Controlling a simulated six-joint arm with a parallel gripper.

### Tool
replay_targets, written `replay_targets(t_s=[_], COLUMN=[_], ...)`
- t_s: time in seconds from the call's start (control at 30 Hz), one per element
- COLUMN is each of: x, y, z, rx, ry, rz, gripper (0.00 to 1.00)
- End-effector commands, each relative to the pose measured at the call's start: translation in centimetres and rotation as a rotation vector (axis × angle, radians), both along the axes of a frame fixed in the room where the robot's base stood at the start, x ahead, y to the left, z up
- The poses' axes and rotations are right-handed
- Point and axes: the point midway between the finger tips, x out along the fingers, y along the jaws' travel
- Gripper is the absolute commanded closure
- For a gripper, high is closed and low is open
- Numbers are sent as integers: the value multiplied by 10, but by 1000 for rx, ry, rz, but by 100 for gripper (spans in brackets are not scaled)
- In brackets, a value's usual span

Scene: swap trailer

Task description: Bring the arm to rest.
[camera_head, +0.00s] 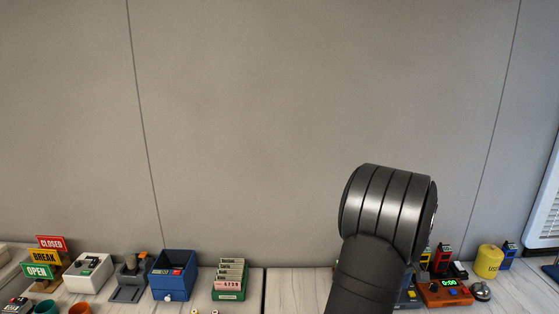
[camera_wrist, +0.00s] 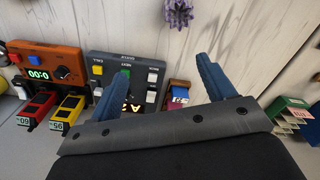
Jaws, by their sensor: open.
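In the wrist view my gripper (camera_wrist: 160,86) shows two blue fingers spread wide apart, with nothing held between them. The fingers are over a dark grey control box (camera_wrist: 103,66) with several buttons and a lit display, partly hidden by the left finger. I cannot tell how high the fingers are above it. In the head view my dark arm rises at the right of centre and hides part of the bench; the gripper itself does not show there.
An orange timer (camera_head: 444,291) reading 0:00 and a yellow canister (camera_head: 489,262) stand right of my arm. A blue box (camera_head: 173,275), a green card rack (camera_head: 230,281) and stacked signs (camera_head: 45,257) stand on the left. Bare bench (camera_head: 298,289) lies between rack and arm.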

Motion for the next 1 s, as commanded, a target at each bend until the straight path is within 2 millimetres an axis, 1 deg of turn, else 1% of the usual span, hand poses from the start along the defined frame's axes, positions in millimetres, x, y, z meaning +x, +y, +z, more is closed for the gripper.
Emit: replay_targets(t_s=[0.03,0.2,0.4,0.57,0.83,0.87,0.9,0.97,1.0], x=[7,26,40,44,45,45,45,45,45], y=[9,35,56,63,64,64,64,64,64], z=[0,0,0,0,0,0,0,0,0], rx=[0,1,0,1,0,0,0,0,0], ry=[0,0,1,0,0,0,0,0,0], rz=[17,63,99,111,112,112,112,112,112], gripper=[25,25,25,25,25,23,15,3,0])
